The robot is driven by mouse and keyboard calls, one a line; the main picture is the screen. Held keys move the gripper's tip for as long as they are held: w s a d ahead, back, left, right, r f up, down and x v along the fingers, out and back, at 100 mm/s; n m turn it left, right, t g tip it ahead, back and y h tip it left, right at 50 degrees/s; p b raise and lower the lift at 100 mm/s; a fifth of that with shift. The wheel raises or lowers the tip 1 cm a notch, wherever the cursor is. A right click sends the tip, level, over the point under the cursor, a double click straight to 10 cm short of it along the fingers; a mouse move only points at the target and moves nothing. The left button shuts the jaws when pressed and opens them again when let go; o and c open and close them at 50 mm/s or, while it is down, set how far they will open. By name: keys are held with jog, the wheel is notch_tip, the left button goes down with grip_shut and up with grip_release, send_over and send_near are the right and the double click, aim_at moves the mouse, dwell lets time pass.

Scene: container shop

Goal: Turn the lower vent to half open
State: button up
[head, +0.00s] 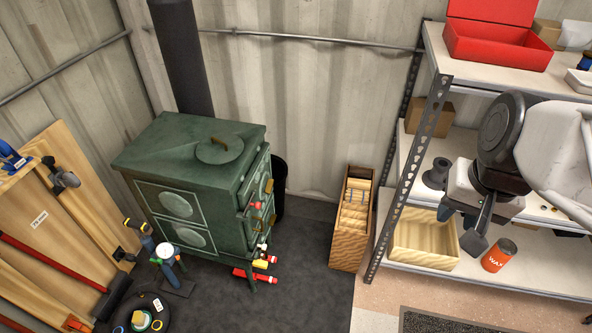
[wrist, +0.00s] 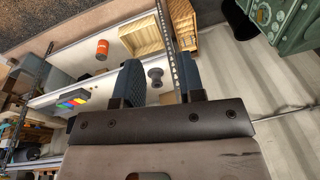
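The green stove (head: 190,165) stands in the back left corner, with its narrow front turned to the right. On that front I see brass handles (head: 272,219) and small red-tipped fittings low down. The lower vent is too small and too slanted to make out, so I cannot tell its setting. In the wrist view the stove (wrist: 290,28) shows only in part, at the top right. My gripper (head: 464,221) is in front of the shelf on the right, well apart from the stove. In the wrist view its two dark fingers (wrist: 162,83) are apart with nothing between them.
A metal shelf (head: 428,140) holds a wooden box (head: 425,238), an orange wax can (head: 499,255) and a red toolbox (head: 498,42). A tall wooden crate (head: 352,222) stands between stove and shelf. Tools lean at the left.

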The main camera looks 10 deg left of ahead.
jog(key=w+a+f+m+g+y, duration=0.2)
jog(key=w+a+f+m+y, duration=0.3)
jog(key=w+a+f, duration=0.45)
jog(key=w+a+f+m+g+y, duration=0.25)
jog(key=w+a+f+m, duration=0.45)
jog(key=w+a, duration=0.45)
jog(key=w+a+f+m+g+y, duration=0.1)
jog(key=w+a+f+m+y, duration=0.45)
jog(key=w+a+f, duration=0.55)
jog(key=w+a+f+m+t+y, duration=0.1)
jog(key=w+a+f+m, duration=0.15)
jog(key=f, duration=0.45)
jog(key=w+a+f+m+t+y, duration=0.1)
jog(key=w+f+m, duration=0.25)
jog(key=f, duration=0.25)
jog(key=w+a+f+m+t+y, duration=0.1)
jog(key=w+a+f+m+t, duration=0.2)
jog(key=f, duration=0.4)
jog(key=m+t, duration=0.6)
jog(key=m, duration=0.7)
send_near(272, 220)
jog(key=shift+w+n, duration=0.25)
jog(key=shift+w, duration=0.1)
jog(key=shift+a+g, duration=0.15)
jog(key=shift+g, duration=0.1)
jog(key=x, duration=0.7)
jog(key=shift+w+a, duration=0.15)
jog(key=shift+a, duration=0.05)
jog(key=shift+f, duration=0.15)
